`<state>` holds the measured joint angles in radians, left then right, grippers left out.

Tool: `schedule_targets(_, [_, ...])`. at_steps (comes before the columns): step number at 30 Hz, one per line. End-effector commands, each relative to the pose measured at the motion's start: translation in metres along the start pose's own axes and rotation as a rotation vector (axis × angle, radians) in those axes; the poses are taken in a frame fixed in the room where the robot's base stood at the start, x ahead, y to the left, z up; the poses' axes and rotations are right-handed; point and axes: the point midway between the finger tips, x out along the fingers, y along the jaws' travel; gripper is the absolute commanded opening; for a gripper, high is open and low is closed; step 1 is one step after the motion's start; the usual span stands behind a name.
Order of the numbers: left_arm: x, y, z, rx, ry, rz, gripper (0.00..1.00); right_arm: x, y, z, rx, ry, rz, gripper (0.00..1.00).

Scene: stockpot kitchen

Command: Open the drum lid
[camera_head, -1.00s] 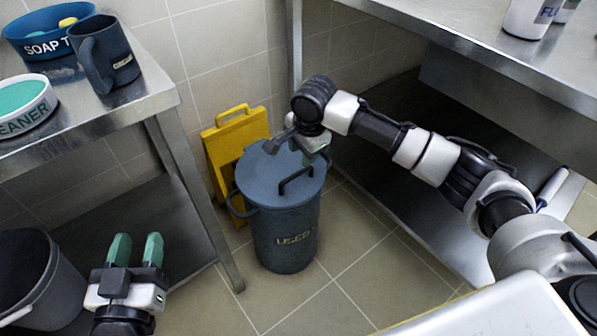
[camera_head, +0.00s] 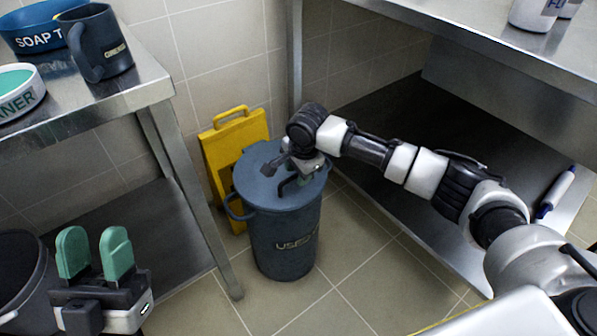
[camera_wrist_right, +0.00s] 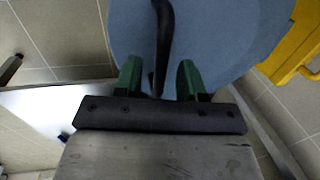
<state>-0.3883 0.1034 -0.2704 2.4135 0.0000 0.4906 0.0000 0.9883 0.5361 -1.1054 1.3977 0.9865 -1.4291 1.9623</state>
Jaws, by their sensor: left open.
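A blue-grey drum (camera_head: 284,248) stands on the tiled floor, its flat round lid (camera_head: 256,160) on top. The lid has a dark bar handle (camera_head: 288,187). My right gripper (camera_head: 306,172) is down at the handle and hides part of it. In the right wrist view, my right gripper (camera_wrist_right: 160,72) is open, with the handle (camera_wrist_right: 164,35) between its green fingers and a gap on each side. The lid (camera_wrist_right: 225,35) fills the upper middle there. My left gripper (camera_head: 94,242) is open and empty at the lower left, away from the drum.
A yellow folding sign (camera_head: 222,150) leans behind the drum. A steel table (camera_head: 130,95) on the left holds a dark mug (camera_head: 103,45) and tubs. A steel shelf unit (camera_head: 510,70) is on the right. A dark bin (camera_head: 20,275) stands at lower left. Floor before the drum is clear.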

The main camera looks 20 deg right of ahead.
Motion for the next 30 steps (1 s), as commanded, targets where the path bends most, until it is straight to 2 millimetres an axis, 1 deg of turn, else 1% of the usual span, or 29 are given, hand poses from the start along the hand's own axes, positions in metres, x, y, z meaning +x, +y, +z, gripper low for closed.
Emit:
schedule_targets(7, [0.000,0.000,-0.001,0.000,0.005,0.000,0.43,0.000,0.000,0.000,0.000,0.000,0.000,0.40])
schedule_targets(8, [0.000,0.000,-0.001,0.000,0.005,0.000,0.43,0.000,0.000,0.000,0.000,0.000,0.000,0.38])
schedule_targets(15, [0.000,0.000,-0.001,0.000,0.004,0.000,0.43,0.000,0.000,0.000,-0.001,0.000,0.000,0.02])
schedule_targets(16, [0.000,0.000,-0.001,0.000,0.004,0.000,0.43,0.000,0.000,0.000,-0.001,0.000,0.000,0.00])
schedule_targets(27, [0.003,0.000,-0.001,0.000,-0.008,0.000,0.43,-0.002,-0.001,0.000,0.000,0.000,0.001,0.00])
schedule_targets(28, [0.004,0.000,0.001,0.000,-0.019,0.000,0.43,-0.002,-0.002,0.000,0.001,0.000,0.001,0.00])
schedule_targets(29, [0.003,-0.001,0.008,0.002,-0.051,-0.001,0.43,-0.003,-0.002,0.000,0.001,0.001,0.001,0.00])
schedule_targets(30, [0.001,-0.002,0.019,0.005,-0.100,-0.003,0.43,-0.005,-0.004,0.000,0.001,0.001,0.001,0.00])
